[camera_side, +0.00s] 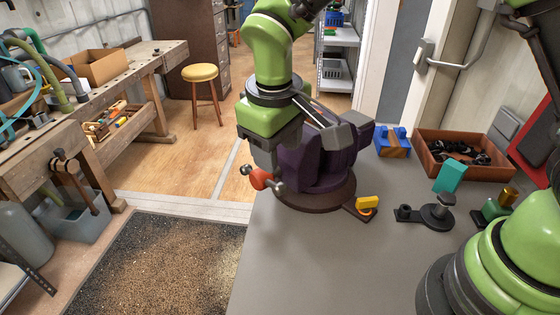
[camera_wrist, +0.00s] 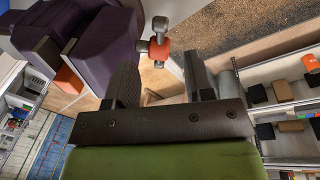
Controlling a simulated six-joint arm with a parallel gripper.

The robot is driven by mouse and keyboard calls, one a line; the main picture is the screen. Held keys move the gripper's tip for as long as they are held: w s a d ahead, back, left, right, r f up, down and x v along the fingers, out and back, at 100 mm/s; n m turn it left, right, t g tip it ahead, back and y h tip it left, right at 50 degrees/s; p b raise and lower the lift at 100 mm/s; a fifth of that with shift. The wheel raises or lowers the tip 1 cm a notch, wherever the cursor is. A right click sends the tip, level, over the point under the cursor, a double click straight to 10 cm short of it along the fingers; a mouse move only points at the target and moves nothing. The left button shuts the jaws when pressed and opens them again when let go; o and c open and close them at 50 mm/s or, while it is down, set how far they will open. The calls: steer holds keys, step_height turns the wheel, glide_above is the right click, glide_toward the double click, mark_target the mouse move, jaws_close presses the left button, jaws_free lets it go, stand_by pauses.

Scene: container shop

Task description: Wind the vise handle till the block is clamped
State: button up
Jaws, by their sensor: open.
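The purple vise (camera_side: 325,160) stands on a dark round base at the bench's left edge. In the wrist view its purple body (camera_wrist: 100,45) fills the upper left. Its handle has an orange middle (camera_side: 261,179) and grey ends. It also shows in the wrist view (camera_wrist: 155,49), seen between my fingertips and beyond them. My gripper (camera_side: 268,154) is open and empty, just above the handle. Its two dark fingers show in the wrist view (camera_wrist: 161,66). An orange piece (camera_wrist: 68,79) shows by the vise jaw; I cannot tell whether it is the block.
A yellow piece (camera_side: 367,203) sits by the vise base. A blue holder (camera_side: 404,134) with a wooden piece, a brown tray (camera_side: 430,140) and a dark clamp-like fixture (camera_side: 437,215) stand to the right. The grey bench (camera_side: 310,265) is clear in front.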

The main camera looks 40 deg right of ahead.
mark_target(280, 186)
steer(key=shift+g, duration=0.4)
steer(key=f, duration=0.6)
steer(key=w+d+f, duration=0.1)
steer(key=f, duration=0.3)
steer(key=shift+d, duration=0.1)
steer(key=shift+c, duration=0.4)
jaws_close()
steer(key=shift+f+t, duration=0.35)
steer(key=shift+t, duration=0.35)
steer(key=shift+o, duration=0.4)
jaws_free()
steer(key=shift+s+r, duration=0.1)
step_height(280, 186, up, 10)
steer(key=s+a, duration=0.1)
steer(key=shift+s+a+f, duration=0.2)
steer(key=shift+s, duration=0.1)
